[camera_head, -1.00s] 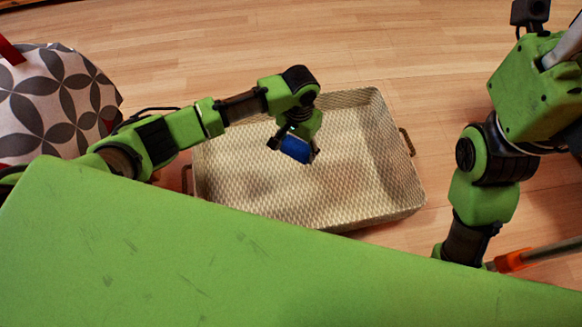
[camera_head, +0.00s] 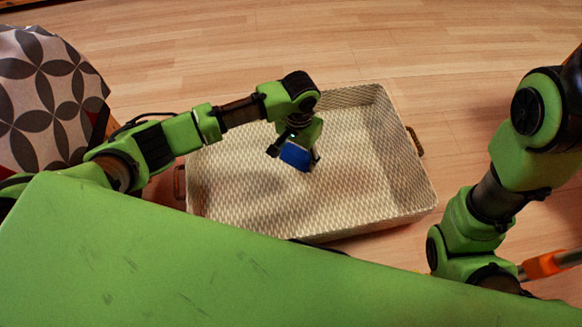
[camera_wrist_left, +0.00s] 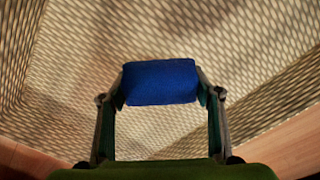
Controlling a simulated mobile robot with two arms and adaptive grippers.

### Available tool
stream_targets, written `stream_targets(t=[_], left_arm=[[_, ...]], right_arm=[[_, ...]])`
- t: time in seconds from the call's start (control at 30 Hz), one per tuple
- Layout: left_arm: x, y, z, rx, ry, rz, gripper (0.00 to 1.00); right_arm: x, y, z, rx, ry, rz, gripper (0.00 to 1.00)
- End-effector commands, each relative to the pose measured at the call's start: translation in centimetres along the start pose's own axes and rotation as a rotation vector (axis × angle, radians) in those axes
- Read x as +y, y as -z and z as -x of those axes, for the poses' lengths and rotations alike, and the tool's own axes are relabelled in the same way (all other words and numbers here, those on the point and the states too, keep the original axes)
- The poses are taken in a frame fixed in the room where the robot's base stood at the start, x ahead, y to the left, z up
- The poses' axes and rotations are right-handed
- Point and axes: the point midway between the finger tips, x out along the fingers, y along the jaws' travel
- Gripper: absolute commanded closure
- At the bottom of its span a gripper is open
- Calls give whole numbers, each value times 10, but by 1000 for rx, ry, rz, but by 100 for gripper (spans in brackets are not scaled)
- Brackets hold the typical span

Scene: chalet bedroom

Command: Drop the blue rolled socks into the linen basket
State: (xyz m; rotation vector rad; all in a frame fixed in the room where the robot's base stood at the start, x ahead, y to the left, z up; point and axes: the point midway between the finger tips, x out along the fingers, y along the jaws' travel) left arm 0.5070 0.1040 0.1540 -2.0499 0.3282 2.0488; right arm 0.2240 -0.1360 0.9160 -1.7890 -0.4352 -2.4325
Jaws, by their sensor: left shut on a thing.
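The blue rolled socks (camera_head: 296,156) are held between the fingers of my left gripper (camera_head: 293,151), which is shut on them. In the left wrist view the socks (camera_wrist_left: 160,82) sit across both fingertips, with the basket's woven inside behind them. The linen basket (camera_head: 370,190) is a wide, shallow, pale woven box on the floor. My left gripper hangs over its inside, above the bottom and apart from the walls. My right arm shows at the right of the head view, but its gripper is not in view.
The basket has a brown handle (camera_head: 415,141) on its right side and another on its left. A grey and white patterned fabric thing (camera_head: 50,95) stands at the far left. The wooden floor (camera_head: 440,50) behind the basket is clear.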

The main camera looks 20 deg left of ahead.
Motion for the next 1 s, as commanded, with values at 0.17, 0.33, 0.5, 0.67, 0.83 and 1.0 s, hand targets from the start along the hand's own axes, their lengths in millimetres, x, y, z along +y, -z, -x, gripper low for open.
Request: stream_targets(t=[0.17,0.33,0.5,0.67,0.83,1.0], left_arm=[[0,0,0,0,0,0,26],[0,0,0,0,0,0,22],[0,0,0,0,0,0,22],[0,1,12,2,0,-1,22],[0,1,45,4,-2,-1,22],[0,1,82,4,-1,0,22]], right_arm=[[0,0,0,0,0,0,60],[0,0,0,0,0,0,60],[0,0,0,-2,-1,0,60],[0,0,0,-2,-1,0,60],[0,0,0,-2,-1,0,60],[0,0,0,-1,0,0,60]])
